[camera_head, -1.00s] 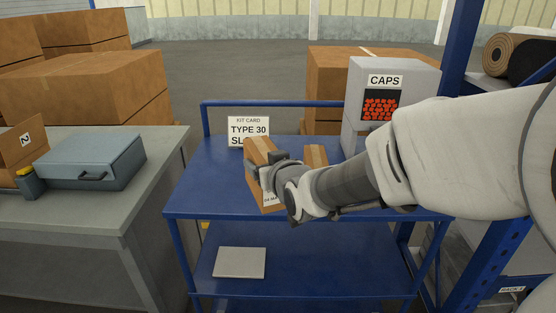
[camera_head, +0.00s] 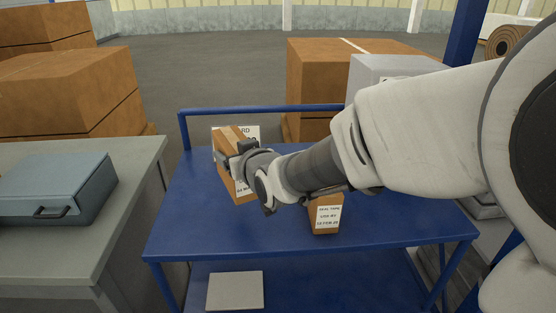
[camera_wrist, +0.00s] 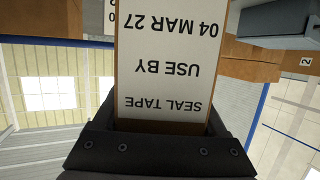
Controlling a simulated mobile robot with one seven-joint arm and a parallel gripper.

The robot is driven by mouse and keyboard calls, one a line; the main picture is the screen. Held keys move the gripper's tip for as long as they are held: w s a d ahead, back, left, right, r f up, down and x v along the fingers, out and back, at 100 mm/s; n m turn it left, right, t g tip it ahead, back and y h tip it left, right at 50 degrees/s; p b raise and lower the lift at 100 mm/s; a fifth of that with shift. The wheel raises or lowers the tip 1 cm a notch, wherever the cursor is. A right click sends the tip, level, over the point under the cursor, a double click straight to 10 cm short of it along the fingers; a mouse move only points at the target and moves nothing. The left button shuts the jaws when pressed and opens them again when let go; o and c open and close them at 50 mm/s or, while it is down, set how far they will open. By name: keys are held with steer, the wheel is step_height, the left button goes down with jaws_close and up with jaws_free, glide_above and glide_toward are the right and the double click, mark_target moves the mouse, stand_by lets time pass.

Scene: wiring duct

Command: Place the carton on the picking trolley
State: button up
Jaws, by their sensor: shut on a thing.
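A small brown carton (camera_head: 238,183) with a white label is in my gripper (camera_head: 230,158), above or on the left part of the blue picking trolley's top (camera_head: 210,230). It looks tilted; I cannot tell whether its base touches the deck. In the wrist view the carton (camera_wrist: 160,70) fills the middle, its label reading "SEAL TAPE USE BY 04 MAR 27" upside down, with the jaws closed on it. A second labelled carton (camera_head: 326,216) stands on the trolley, right of the held one and partly hidden behind my arm.
A card (camera_head: 252,132) stands behind the held carton, partly covered. A grey box (camera_head: 385,68) is at the back right. A grey table with a blue-grey case (camera_head: 60,190) is on the left. A flat light panel (camera_head: 235,290) lies on the lower shelf.

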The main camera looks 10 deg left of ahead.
steer(key=shift+w+a, duration=0.1)
steer(key=shift+w, duration=0.1)
step_height(320, 180, down, 10)
steer(key=shift+r+b, duration=0.1)
steer(key=shift+b, duration=0.9)
steer(key=o, duration=1.5)
steer(key=shift+f, duration=0.2)
